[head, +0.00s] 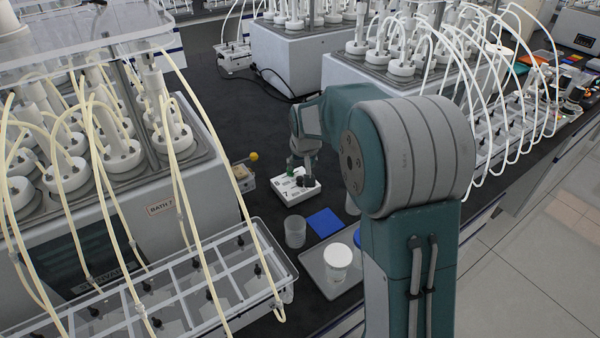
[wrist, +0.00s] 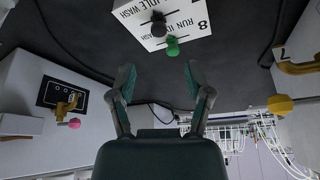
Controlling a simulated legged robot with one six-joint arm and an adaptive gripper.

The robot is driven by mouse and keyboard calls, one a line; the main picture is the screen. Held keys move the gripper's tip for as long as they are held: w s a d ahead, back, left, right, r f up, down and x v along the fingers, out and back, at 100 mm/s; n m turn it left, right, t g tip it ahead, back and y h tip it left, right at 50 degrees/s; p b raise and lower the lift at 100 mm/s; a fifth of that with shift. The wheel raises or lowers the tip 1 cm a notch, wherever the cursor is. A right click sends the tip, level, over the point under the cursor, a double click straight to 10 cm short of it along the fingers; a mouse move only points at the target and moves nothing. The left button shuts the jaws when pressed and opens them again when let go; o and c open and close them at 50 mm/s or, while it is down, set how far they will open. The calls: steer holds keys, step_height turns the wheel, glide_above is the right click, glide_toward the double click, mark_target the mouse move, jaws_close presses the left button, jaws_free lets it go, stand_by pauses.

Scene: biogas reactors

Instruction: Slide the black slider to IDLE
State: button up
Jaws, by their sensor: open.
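A white slider box (head: 293,193) stands on the dark bench in the head view, in front of my gripper (head: 302,175). In the wrist view the box (wrist: 185,12) is at the top, cut off by the frame edge, with IDLE, RUN and WASH labels and a figure 8. The black slider (wrist: 158,27) stands up from it, left of the green slider (wrist: 172,46). The green slider (head: 291,172) also shows in the head view. My gripper (wrist: 159,80) is open and empty, its fingers apart from both sliders. The black slider's exact setting cannot be told.
A beaker (head: 295,232), a blue square (head: 325,222) and a tray with a white-lidded cup (head: 338,258) are nearer. A small box with a yellow knob (head: 253,157) stands left of the slider box. Reactor baths with hoses flank the bench.

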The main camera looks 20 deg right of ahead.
steer(key=shift+v, duration=1.9)
steer(key=s+a+r, duration=0.1)
steer(key=s+r, duration=0.4)
steer(key=s, duration=0.3)
steer(key=s+r, duration=0.4)
steer(key=s, duration=0.5)
steer(key=s+a+f+t, duration=0.1)
steer(key=s, duration=1.4)
steer(key=shift+s+n, duration=0.25)
steer(key=shift+n, duration=0.15)
